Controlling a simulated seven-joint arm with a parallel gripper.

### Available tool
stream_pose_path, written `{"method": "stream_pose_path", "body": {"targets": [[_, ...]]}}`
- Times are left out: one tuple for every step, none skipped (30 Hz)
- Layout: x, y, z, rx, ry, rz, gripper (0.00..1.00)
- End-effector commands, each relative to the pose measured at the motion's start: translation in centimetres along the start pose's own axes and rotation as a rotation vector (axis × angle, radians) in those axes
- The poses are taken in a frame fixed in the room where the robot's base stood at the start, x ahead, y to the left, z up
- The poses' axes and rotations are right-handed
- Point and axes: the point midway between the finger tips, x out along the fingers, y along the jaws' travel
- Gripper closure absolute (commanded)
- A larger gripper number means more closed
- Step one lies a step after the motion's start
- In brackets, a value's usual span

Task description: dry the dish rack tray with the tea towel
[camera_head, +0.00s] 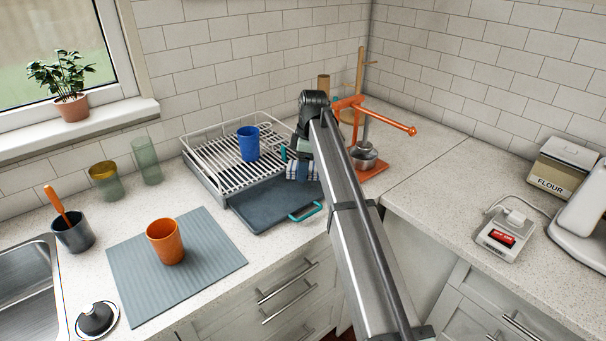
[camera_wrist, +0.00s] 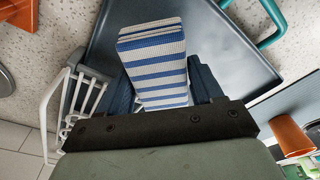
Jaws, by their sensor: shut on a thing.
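The tea towel (camera_head: 303,170) is folded and striped blue and white. My gripper (camera_head: 300,156) is shut on it; in the wrist view the towel (camera_wrist: 158,70) sits between the two dark fingers (camera_wrist: 162,88). The dish rack tray (camera_head: 268,205) is a flat dark blue-grey tray with a teal handle (camera_head: 305,211), sticking out from under the white wire dish rack (camera_head: 215,155). The towel is at the tray's back right part. The tray (camera_wrist: 225,45) fills much of the wrist view behind the towel. I cannot tell whether the towel touches it.
A blue cup (camera_head: 248,143) stands in the rack. An orange press (camera_head: 375,115) with a metal pot (camera_head: 364,157) stands close to the right of my gripper. An orange cup (camera_head: 165,241) stands on a ribbed grey mat (camera_head: 205,262) at front left. Tiled walls close the back.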

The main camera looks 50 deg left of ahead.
Motion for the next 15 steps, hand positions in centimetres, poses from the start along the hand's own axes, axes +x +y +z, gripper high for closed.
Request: {"method": "stream_pose_path", "body": {"targets": [[-0.6,0.1,-0.1,0.0,0.001,0.001,0.67],[-0.8,0.1,-0.1,0.0,0.001,0.001,0.67],[-1.2,0.0,-0.2,0.0,0.0,0.001,0.67],[-1.5,0.0,-0.2,0.0,0.0,0.0,0.67],[-1.7,0.0,-0.2,0.0,0.0,0.0,0.67],[-2.0,0.1,-0.3,0.0,0.0,0.0,0.67],[-2.3,0.1,-0.3,0.0,0.0,0.0,0.67],[-2.6,0.1,-0.4,0.0,0.0,0.0,0.67],[-2.9,0.1,-0.4,0.0,0.0,0.0,0.67],[-3.1,0.1,-0.4,0.0,0.0,0.001,0.67],[-3.3,0.0,-0.5,0.0,0.001,0.001,0.67],[-3.5,0.0,-0.5,0.0,0.001,0.001,0.67],[-3.6,0.0,-0.5,0.0,0.0,0.0,0.67],[-3.7,0.0,-0.5,0.0,0.0,0.0,0.67],[-3.7,0.0,-0.5,0.0,0.0,0.0,0.67]]}}
